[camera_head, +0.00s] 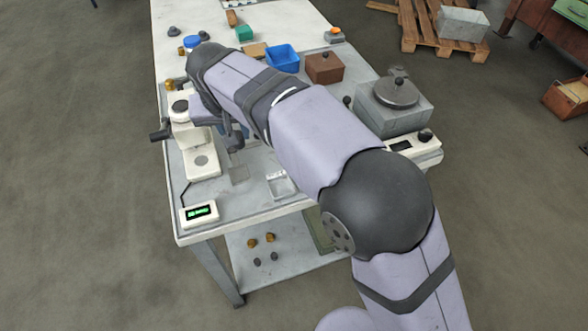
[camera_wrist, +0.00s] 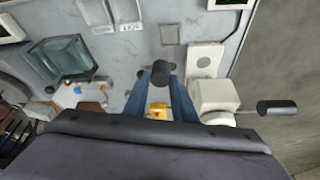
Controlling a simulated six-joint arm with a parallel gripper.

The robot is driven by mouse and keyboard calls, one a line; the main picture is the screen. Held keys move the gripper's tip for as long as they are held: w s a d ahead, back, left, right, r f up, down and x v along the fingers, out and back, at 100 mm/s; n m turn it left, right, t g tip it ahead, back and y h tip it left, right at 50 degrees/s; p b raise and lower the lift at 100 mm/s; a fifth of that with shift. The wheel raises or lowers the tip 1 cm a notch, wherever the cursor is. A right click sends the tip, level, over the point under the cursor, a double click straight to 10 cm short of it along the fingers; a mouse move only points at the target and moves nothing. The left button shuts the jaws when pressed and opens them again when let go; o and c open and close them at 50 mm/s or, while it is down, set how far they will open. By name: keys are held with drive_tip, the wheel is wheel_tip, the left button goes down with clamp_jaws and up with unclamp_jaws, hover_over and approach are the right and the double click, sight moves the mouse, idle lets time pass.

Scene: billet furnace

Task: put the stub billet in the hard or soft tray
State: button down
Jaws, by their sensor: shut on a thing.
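My gripper (camera_wrist: 163,75) points down over the worktable, and its two blue fingers are shut on a dark stub billet (camera_wrist: 162,72). In the head view my gripper (camera_head: 233,140) is partly behind my arm, and the billet cannot be made out clearly there. Two small pale trays, one (camera_wrist: 92,12) and another (camera_wrist: 125,10), sit side by side at the top of the wrist view. A label plate lies by each, but I cannot read the words surely. One pale tray (camera_head: 281,184) shows near the table's front edge in the head view. The billet is apart from both trays.
A white tester (camera_head: 190,125) with a black side handle stands close left of my gripper. Its green-lit display (camera_head: 200,212) is at the front left corner. A glass tank (camera_wrist: 65,57) stands across the table. A grey furnace (camera_head: 395,105) is at the right edge.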

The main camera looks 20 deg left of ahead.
drive_tip(key=w+d+r+m+h+p, duration=0.1)
drive_tip(key=w+d+r+m+p, duration=0.3)
drive_tip(key=w+d, duration=0.55)
drive_tip(key=s+d+f+n+y, duration=0.1)
drive_tip(key=s+d+f+n, duration=0.2)
drive_tip(key=f, duration=0.4)
drive_tip(key=shift+d+f+n, duration=0.4)
drive_tip(key=shift+d+n, duration=0.3)
drive_tip(key=shift+d, duration=0.7)
drive_tip(key=shift+p, duration=0.3)
drive_tip(key=shift+f+p, duration=0.95)
drive_tip(key=shift+f, duration=4.05)
